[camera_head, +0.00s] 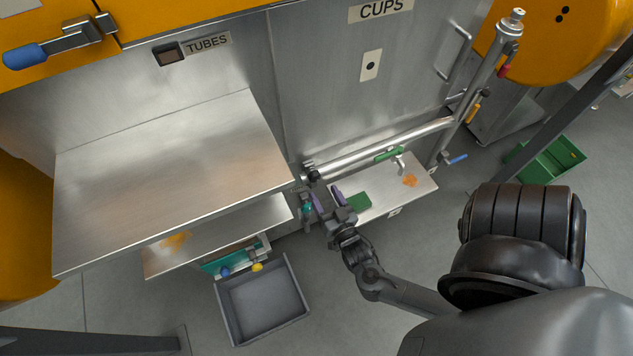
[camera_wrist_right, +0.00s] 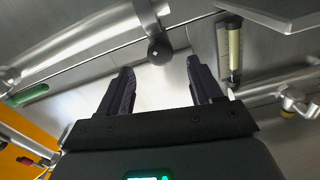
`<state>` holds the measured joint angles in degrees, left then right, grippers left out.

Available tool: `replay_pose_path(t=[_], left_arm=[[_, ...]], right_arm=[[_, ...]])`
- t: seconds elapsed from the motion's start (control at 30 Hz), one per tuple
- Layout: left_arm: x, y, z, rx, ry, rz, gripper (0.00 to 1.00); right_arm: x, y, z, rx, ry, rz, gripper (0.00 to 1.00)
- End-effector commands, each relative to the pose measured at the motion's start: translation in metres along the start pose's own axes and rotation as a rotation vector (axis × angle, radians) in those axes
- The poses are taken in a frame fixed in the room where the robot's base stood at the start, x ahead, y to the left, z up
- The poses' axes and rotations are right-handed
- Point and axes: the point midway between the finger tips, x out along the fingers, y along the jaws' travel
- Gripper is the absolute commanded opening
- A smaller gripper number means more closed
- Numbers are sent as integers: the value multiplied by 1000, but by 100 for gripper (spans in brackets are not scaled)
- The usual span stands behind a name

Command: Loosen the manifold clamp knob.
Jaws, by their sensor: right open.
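The clamp knob (camera_head: 314,176) is small and black, at the left end of the shiny manifold pipe (camera_head: 385,146). In the right wrist view the round black knob (camera_wrist_right: 160,52) sits on a metal clamp band, just past my fingertips and in line with the gap between them. My right gripper (camera_head: 328,198) is open and empty, with its dark purple fingers pointing toward the knob. In the wrist view the right gripper (camera_wrist_right: 160,68) shows clear space between its fingers, apart from the knob as far as I can tell. My left gripper is not in view.
A steel shelf (camera_head: 180,170) juts out on the left. A lower tray (camera_head: 425,190) with a green block (camera_head: 358,202) lies under the pipe. A grey bin (camera_head: 232,310) stands on the floor. A sight tube (camera_wrist_right: 234,50) is close to my right finger in the wrist view.

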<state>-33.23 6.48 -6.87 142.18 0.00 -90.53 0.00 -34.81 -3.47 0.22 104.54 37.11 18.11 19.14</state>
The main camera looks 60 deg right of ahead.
Motion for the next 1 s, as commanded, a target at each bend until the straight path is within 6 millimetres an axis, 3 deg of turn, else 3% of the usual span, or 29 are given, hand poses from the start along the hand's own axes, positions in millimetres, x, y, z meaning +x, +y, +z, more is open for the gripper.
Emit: replay_pose_path(t=[0.2, 0.4, 0.83, 1.0], left_arm=[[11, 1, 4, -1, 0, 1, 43], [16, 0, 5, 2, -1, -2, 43], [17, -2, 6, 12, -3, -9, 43], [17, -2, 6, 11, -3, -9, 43]], right_arm=[[36, 0, 2, 0, 2, -1, 65], [55, 0, 1, 1, 0, -2, 65], [62, 0, 0, 0, -2, 0, 65], [62, 0, 0, 0, -1, 0, 40]])
